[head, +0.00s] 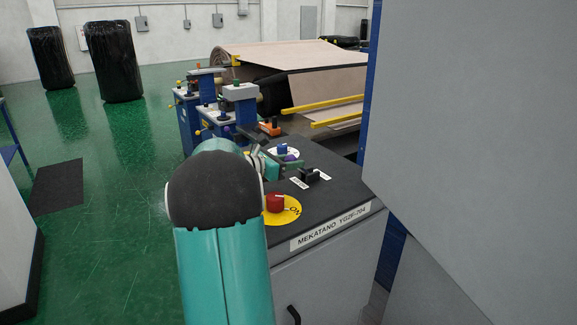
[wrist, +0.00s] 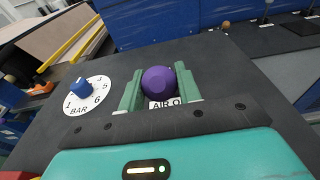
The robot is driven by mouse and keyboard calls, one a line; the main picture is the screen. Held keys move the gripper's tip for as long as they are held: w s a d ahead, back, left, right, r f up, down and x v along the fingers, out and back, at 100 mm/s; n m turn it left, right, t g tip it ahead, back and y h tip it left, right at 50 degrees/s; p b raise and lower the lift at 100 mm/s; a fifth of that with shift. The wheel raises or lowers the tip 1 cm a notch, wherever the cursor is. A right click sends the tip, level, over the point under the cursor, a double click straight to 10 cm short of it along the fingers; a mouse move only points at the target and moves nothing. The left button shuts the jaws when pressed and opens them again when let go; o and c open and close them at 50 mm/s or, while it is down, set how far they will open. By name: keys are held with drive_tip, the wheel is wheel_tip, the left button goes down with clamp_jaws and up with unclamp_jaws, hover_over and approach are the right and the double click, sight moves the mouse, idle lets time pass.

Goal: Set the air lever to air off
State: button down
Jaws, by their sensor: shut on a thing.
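The air lever's purple ball knob (wrist: 160,83) stands between the two green fingers of my gripper (wrist: 158,80) in the wrist view. The gripper is shut on the knob, with one finger on each side. A white label (wrist: 163,104) reading "AIR O" lies just below the knob; the rest of its text is covered by a finger, so on or off cannot be read. In the head view my arm covers much of the gripper, and the purple knob (head: 291,158) shows just past it on the dark console top (head: 335,205).
A blue knob (wrist: 82,86) on a white BAR dial is left of the gripper in the wrist view. The head view shows a red knob (head: 275,203) on a yellow disc and a black switch (head: 309,174) close by. A large grey panel (head: 480,120) blocks the right side.

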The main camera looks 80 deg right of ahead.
drive_tip(key=s+d+r+t+y, duration=0.1)
drive_tip(key=d+r+t+y, duration=0.1)
drive_tip(key=shift+s+y, duration=0.3)
drive_tip(key=shift+s, duration=0.05)
drive_tip(key=shift+s+d+r+t+y, duration=0.4)
drive_tip(key=shift+s+d+t+y, duration=0.1)
drive_tip(key=shift+t+y, duration=0.25)
drive_tip(key=shift+s+d+r+t+y, duration=0.15)
drive_tip(key=shift+s+d+t+y, duration=0.5)
drive_tip(key=shift+d+t+y, duration=0.15)
drive_tip(key=shift+s+d, duration=0.4)
drive_tip(key=c, duration=1)
unclamp_jaws()
drive_tip(key=shift+d, duration=0.15)
drive_tip(key=shift+c, duration=0.2)
drive_tip(key=v, duration=1.4)
